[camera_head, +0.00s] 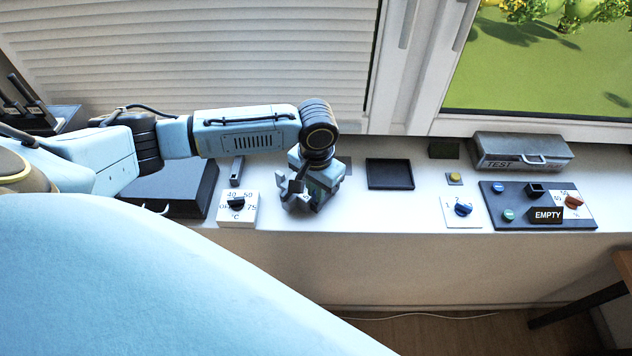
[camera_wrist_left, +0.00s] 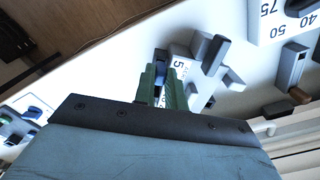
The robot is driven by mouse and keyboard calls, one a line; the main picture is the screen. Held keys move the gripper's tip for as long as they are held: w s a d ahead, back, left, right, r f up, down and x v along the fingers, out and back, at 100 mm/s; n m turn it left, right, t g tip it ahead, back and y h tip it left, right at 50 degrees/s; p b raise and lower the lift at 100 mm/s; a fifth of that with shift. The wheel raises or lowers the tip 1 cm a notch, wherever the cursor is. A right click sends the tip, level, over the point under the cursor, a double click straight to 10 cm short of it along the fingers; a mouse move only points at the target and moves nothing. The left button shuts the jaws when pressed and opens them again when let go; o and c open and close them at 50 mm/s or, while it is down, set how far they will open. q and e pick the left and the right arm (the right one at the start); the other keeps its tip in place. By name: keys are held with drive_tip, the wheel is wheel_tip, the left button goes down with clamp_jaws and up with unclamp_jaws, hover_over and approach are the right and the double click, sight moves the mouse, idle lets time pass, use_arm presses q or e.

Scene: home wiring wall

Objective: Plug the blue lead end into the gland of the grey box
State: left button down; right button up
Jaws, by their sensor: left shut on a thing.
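My left gripper (camera_head: 312,196) points down over the ledge, right of the white temperature dial. In the left wrist view its green fingers (camera_wrist_left: 163,92) are close together, with a small blue piece (camera_wrist_left: 159,92) between them, apparently the blue lead end; most of it is hidden. A grey block with stubby projections (camera_wrist_left: 207,62) lies just beyond the fingers. It may be the grey box, but I cannot make out its gland. The blue piece and this block appear apart. My right gripper is not in view.
The white temperature dial (camera_head: 237,208) and a small grey switch block (camera_head: 237,171) stand left of the gripper. A black tray (camera_head: 390,174), a blue-knob switch (camera_head: 463,210), a dark control panel (camera_head: 510,218) and a grey TEST case (camera_head: 521,152) lie to the right. The ledge's front edge is close.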

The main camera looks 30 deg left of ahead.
use_arm(q)
drive_tip(key=shift+f, duration=0.25)
drive_tip(key=c, duration=1.4)
unclamp_jaws()
drive_tip(key=shift+o, duration=0.2)
wheel_tip(320, 180, up, 13)
drive_tip(key=shift+r, duration=0.2)
